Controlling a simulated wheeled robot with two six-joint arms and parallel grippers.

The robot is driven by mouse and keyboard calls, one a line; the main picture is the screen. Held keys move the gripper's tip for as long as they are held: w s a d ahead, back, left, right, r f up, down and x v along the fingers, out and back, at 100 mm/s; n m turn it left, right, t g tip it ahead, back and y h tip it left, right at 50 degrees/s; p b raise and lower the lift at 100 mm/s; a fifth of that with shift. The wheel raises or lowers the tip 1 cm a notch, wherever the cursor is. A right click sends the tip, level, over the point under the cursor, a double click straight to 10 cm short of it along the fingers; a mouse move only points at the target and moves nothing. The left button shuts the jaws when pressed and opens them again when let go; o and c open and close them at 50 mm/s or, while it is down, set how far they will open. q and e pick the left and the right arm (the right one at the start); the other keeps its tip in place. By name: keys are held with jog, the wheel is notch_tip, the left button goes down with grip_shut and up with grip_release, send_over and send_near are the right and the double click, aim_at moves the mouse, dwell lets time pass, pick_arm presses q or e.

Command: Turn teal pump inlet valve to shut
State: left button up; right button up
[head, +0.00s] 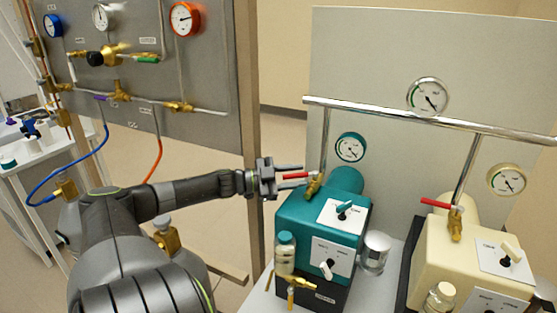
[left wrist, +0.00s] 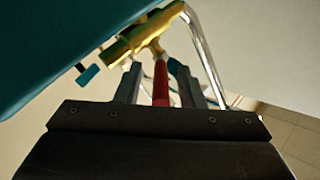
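The teal pump (head: 295,215) stands on a bench, right of centre in the head view. Its brass inlet valve (head: 314,187) sits on top, at the foot of a steel pipe, and it also shows in the left wrist view (left wrist: 145,37). The valve's red lever (head: 295,176) points left in the head view, across the pipe. My left gripper (head: 288,174) is at the lever's free end. In the left wrist view the lever (left wrist: 160,85) lies between the two fingers, with a gap on each side, so the gripper is open around it. My right gripper is not in view.
A cream pump (head: 425,262) with its own red lever (head: 435,202) stands to the right. A steel rail (head: 400,115) runs above both pumps. A glass jar (head: 285,255) and a metal cylinder (head: 376,250) stand by the teal pump. A gauge panel (head: 200,75) is at left.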

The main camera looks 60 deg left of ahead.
pick_arm(q)
jog(key=p+v, duration=0.4)
jog(key=v, duration=1.3)
jog(key=shift+s, duration=0.1)
